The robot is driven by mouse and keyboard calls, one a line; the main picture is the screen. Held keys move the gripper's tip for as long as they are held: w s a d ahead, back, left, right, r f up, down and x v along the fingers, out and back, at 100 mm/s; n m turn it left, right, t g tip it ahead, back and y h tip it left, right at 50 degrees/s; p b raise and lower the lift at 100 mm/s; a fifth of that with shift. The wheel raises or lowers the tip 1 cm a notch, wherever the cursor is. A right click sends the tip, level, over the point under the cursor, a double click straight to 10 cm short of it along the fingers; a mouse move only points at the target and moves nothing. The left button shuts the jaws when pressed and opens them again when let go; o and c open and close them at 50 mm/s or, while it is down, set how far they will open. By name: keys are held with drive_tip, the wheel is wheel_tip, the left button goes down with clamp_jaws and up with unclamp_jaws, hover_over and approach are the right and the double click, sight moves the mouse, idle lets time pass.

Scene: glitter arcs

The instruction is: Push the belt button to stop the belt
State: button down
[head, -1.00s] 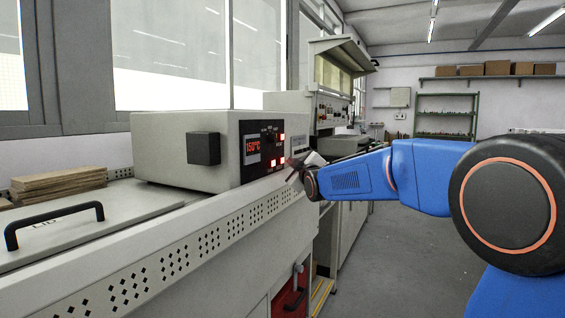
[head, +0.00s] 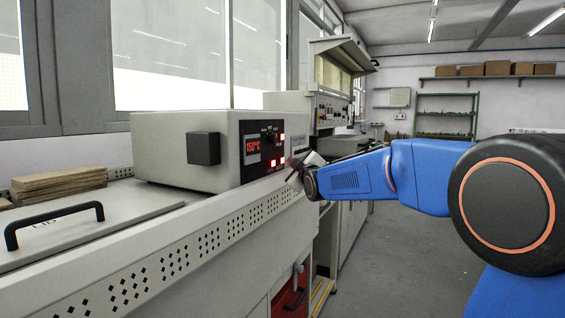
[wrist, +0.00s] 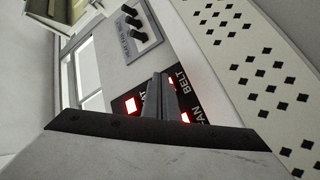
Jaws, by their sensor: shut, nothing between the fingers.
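The control panel (head: 262,150) is a black face on the beige machine, with a red 150°C readout and small lit red buttons. In the wrist view the word BELT (wrist: 183,80) is printed on the panel, beside a lit red button (wrist: 171,80) that the fingers partly cover. The FAN button (wrist: 185,117) is lit red too, and another lit red button (wrist: 131,104) lies left of the fingers. My gripper (wrist: 161,76) is shut and empty, its tips over the panel near the BELT label. It also shows in the head view (head: 294,165). I cannot tell whether it touches the button.
A plate with black knobs (wrist: 132,28) lies beyond the panel. The lid with a black handle (head: 55,222) and a stack of boards (head: 58,183) are at the left. A perforated rail (head: 215,240) runs along the machine's front. The floor at the right is open.

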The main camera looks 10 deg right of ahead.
drive_tip(key=shift+w+a, duration=0.25)
drive_tip(key=shift+a, duration=0.05)
drive_tip(key=shift+w+a, duration=0.25)
drive_tip(key=shift+a, duration=0.1)
idle(0.9)
drive_tip(key=shift+s+d, duration=0.1)
idle(0.3)
drive_tip(key=shift+s+d, duration=0.45)
drive_tip(key=shift+d, duration=0.15)
drive_tip(key=s+d, duration=0.1)
drive_tip(key=d, duration=0.1)
drive_tip(key=s+d, duration=0.2)
idle(0.5)
idle(0.5)
